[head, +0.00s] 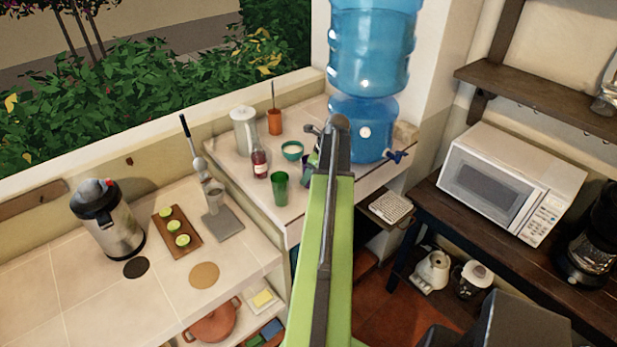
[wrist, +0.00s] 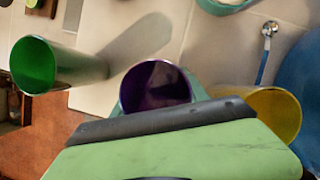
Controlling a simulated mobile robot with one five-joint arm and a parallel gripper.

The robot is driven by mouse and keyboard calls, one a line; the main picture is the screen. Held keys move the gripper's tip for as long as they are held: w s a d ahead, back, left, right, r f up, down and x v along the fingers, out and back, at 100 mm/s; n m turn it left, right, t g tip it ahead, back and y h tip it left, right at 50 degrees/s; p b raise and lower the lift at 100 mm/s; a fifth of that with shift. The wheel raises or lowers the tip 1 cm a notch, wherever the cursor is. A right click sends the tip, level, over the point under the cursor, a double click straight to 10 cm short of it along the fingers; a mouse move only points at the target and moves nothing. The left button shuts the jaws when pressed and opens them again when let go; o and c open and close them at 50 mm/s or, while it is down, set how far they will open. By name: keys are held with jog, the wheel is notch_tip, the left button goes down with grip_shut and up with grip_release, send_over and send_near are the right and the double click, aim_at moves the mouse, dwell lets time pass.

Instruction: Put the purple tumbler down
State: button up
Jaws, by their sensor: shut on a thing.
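The purple tumbler (wrist: 156,86) shows in the middle of the wrist view, its dark open mouth facing the camera. My gripper (head: 327,140) is shut on it, and the green finger hides its lower part. In the head view my arm covers most of the tumbler; only a small sliver (head: 313,159) shows beside the gripper, over the back counter. I cannot tell whether its base touches the counter. A green tumbler (head: 280,188) stands to the left, also in the wrist view (wrist: 50,66). A yellow tumbler (wrist: 272,112) is to the right in the wrist view, partly hidden.
A teal bowl (head: 292,150), a red bottle (head: 260,164), a white pitcher (head: 244,130) and an orange cup (head: 274,121) stand left and behind. The blue water dispenser (head: 362,125) is close on the right. Some bare counter (head: 318,215) lies towards the front edge.

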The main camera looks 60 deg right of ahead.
jog(key=shift+f+b, duration=0.3)
jog(key=o, duration=1.5)
jog(key=shift+r, duration=0.1)
jog(key=shift+r, duration=0.15)
jog(key=p+v, duration=1.6)
jog(key=v, duration=0.1)
jog(key=shift+s+a, duration=0.1)
jog(key=shift+s, duration=0.1)
